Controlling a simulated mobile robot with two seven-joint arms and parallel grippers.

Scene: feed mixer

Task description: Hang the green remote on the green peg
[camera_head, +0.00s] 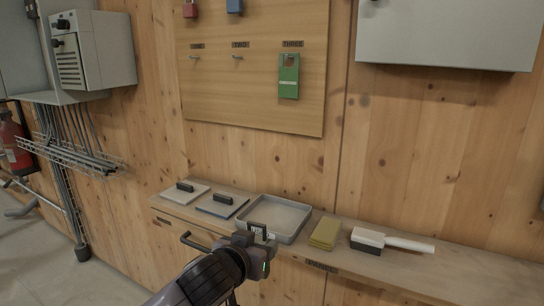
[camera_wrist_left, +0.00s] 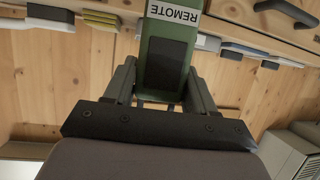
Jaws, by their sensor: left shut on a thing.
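My left gripper (camera_head: 258,245) is in front of the shelf, below the grey tray. In the left wrist view it is shut on the green remote (camera_wrist_left: 165,50), which has a white REMOTE label and a dark panel, with a finger on each side. In the head view the remote is mostly hidden by the gripper. Above, a wooden board (camera_head: 232,95) carries small pegs under labels; one peg (camera_head: 237,57) is under TWO. A green tag-like piece (camera_head: 289,78) hangs under THREE. I cannot tell a green colour on any peg. My right gripper is not in view.
The shelf holds a grey tray (camera_head: 303,227), a white pad (camera_head: 170,193) and a blue-edged pad (camera_head: 212,208) with black handles, yellow sponges (camera_head: 325,233) and a white-handled brush (camera_head: 405,243). A red padlock (camera_head: 190,10) and a blue one (camera_head: 235,6) hang on the board. A grey cabinet (camera_head: 450,35) juts out upper right.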

